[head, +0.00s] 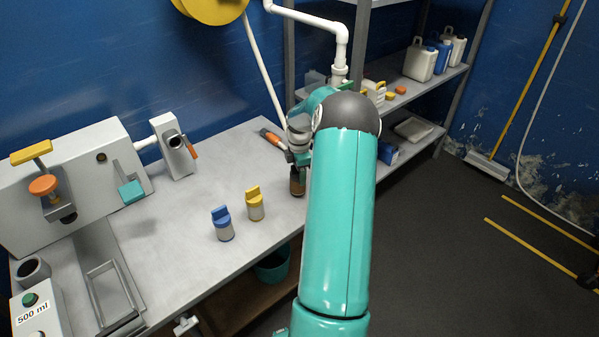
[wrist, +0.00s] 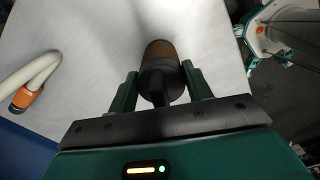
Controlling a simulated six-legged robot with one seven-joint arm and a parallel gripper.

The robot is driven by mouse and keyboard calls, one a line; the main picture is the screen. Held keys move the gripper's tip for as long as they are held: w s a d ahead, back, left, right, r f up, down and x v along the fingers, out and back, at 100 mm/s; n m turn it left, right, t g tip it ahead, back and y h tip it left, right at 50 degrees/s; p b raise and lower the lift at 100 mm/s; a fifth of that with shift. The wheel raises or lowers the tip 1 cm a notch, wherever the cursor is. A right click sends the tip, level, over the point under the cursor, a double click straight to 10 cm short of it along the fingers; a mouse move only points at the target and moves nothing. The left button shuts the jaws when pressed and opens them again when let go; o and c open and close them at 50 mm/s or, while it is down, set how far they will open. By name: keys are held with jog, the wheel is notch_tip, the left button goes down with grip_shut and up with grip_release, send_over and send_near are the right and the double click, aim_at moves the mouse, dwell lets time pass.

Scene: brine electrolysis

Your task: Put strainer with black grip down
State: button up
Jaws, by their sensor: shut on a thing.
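The strainer with black grip (wrist: 162,52) has a brown body and a dark grip. In the wrist view it is between the two green fingers of my gripper (wrist: 160,84), which is shut on the grip. In the head view the strainer (head: 297,182) shows near the right edge of the grey table (head: 190,240), partly behind my arm. I cannot tell whether its base touches the tabletop. My gripper (head: 298,160) is mostly hidden by my arm there.
A yellow-topped strainer (head: 255,204) and a blue-topped strainer (head: 222,224) stand on the table to the left. An orange-ended hose (head: 270,137) lies behind, also in the wrist view (wrist: 28,92). A grey machine (head: 90,170) fills the left side. The table between is clear.

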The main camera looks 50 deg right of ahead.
jog(key=o, duration=1.1)
